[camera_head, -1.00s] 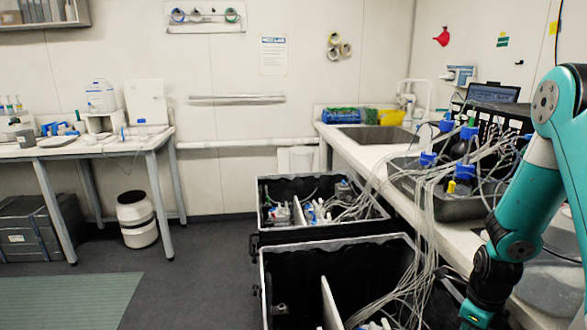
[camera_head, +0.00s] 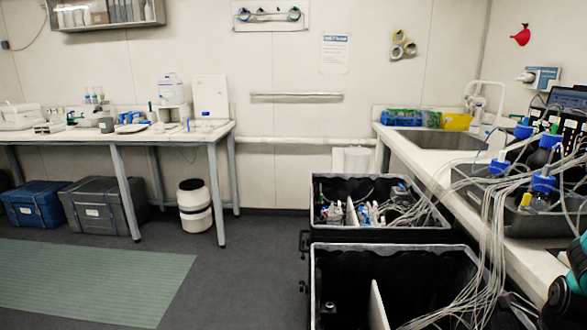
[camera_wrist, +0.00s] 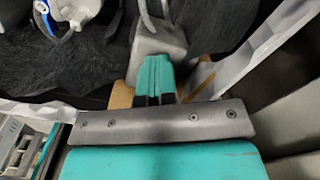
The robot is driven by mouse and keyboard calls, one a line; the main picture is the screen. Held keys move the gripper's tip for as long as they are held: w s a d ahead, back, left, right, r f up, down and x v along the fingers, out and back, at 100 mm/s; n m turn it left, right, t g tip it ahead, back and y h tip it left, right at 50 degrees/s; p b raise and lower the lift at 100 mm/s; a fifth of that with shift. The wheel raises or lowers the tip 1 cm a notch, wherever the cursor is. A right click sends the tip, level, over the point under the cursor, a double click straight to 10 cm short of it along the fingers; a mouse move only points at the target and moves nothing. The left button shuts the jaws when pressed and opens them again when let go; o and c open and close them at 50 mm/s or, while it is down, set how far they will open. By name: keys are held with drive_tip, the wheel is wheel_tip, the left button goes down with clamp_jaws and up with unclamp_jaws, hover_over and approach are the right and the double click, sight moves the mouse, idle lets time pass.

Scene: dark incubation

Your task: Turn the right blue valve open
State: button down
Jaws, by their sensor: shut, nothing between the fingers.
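My gripper (camera_wrist: 155,82) shows in the wrist view with its teal fingers together and empty. It is over a black-lined crate, close to a grey block (camera_wrist: 157,35). A white fitting with a blue part (camera_wrist: 72,18) lies at the top left of that view, apart from the fingers and partly cut off. In the head view, small white and blue fittings (camera_head: 368,214) sit in the rear black crate (camera_head: 421,235). I cannot tell which of them is the right blue valve.
The front black crate (camera_head: 400,275) has a white divider (camera_head: 378,305). Bundled clear tubes (camera_head: 482,225) run from the crates to blue-capped bottles (camera_head: 543,183) on the right counter. A sink (camera_head: 435,139) lies behind.

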drive_tip(key=shift+s+a, duration=0.1)
drive_tip(key=shift+s, duration=0.15)
idle(0.3)
drive_tip(key=shift+w, duration=0.4)
drive_tip(key=shift+r+p, duration=0.2)
drive_tip(key=shift+p, duration=0.2)
wheel_tip(320, 180, up, 6)
drive_tip(key=p, duration=0.4)
drive_tip(key=shift+a+f+p, duration=0.1)
drive_tip(key=shift+f+p, duration=0.05)
drive_tip(key=shift+p, duration=0.25)
drive_tip(key=shift+w, duration=0.1)
